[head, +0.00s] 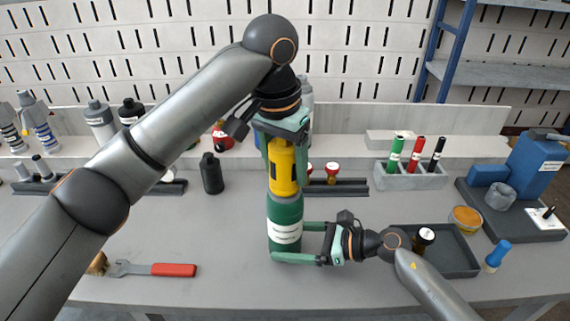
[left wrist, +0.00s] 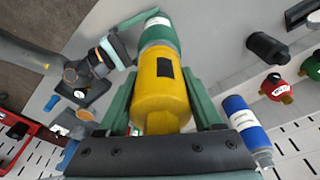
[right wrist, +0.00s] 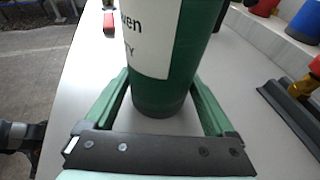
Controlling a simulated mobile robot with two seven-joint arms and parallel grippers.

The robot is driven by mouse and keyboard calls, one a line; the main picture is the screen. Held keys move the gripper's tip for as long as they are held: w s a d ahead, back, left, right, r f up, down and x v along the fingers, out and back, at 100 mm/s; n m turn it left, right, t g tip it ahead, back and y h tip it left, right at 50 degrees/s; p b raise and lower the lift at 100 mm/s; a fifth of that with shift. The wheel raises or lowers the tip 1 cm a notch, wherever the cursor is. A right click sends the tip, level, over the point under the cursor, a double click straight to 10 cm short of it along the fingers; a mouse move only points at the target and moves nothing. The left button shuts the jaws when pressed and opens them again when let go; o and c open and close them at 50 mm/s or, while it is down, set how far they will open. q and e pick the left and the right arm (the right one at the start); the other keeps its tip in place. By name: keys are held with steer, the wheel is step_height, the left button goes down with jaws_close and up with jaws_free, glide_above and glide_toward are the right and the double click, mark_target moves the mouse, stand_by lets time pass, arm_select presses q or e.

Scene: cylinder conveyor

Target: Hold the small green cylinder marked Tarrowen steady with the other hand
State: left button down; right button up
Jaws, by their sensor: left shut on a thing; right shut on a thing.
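The small green cylinder (head: 285,212) stands upright on the bench in the middle of the head view. Its white label is too small to read there; in the right wrist view the green cylinder (right wrist: 185,60) shows only part of the lettering, ending in "wen". My right gripper (head: 288,243) is shut on its lower part from the right. A yellow body with a black patch (head: 283,173) sits upright on top of the green cylinder. My left gripper (head: 286,180) is shut on this yellow body from above. It also shows in the left wrist view (left wrist: 161,90).
A grey tray (head: 460,262) with a dark bottle (head: 425,236) lies right of my right gripper. A red-handled wrench (head: 160,269) lies front left. A black bottle (head: 212,173) and a rack of small cylinders (head: 409,180) stand behind. The front middle bench is clear.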

arm_select(q)
steer(key=m, duration=0.5)
steer(key=shift+m+g+h, duration=0.3)
steer(key=shift+m, duration=0.1)
steer(key=shift+c, duration=0.6)
jaws_free()
steer(key=shift+r, duration=1.2)
steer(key=n, duration=0.5)
steer(key=shift+n+t, duration=0.4)
steer(key=shift+n, duration=0.1)
steer(key=shift+y, duration=0.4)
